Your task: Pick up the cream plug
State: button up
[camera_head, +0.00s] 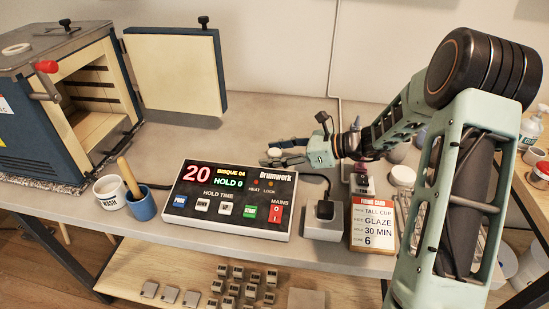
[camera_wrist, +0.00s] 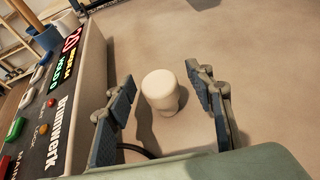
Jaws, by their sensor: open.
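The cream plug (camera_wrist: 161,88) stands upright on the grey table, a pale knob with a rounded top and narrower lower part. In the wrist view it is between the two blue-padded fingers of my gripper (camera_wrist: 160,80), with a gap on each side. The fingers are open and do not touch it. In the head view my gripper (camera_head: 272,153) is low over the table behind the control box, and the pale top of the plug (camera_head: 275,152) shows among the fingers. Its lower part is hidden there.
The control box (camera_head: 230,200) stands close to the gripper, at the left in the wrist view. A grey block with a black top (camera_head: 324,220) and a firing card (camera_head: 375,222) stand at the front. A kiln (camera_head: 60,100) with an open door is at left. Table behind is clear.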

jog(key=c, duration=1.2)
jog(key=shift+c, duration=0.4)
jog(key=shift+r, duration=0.2)
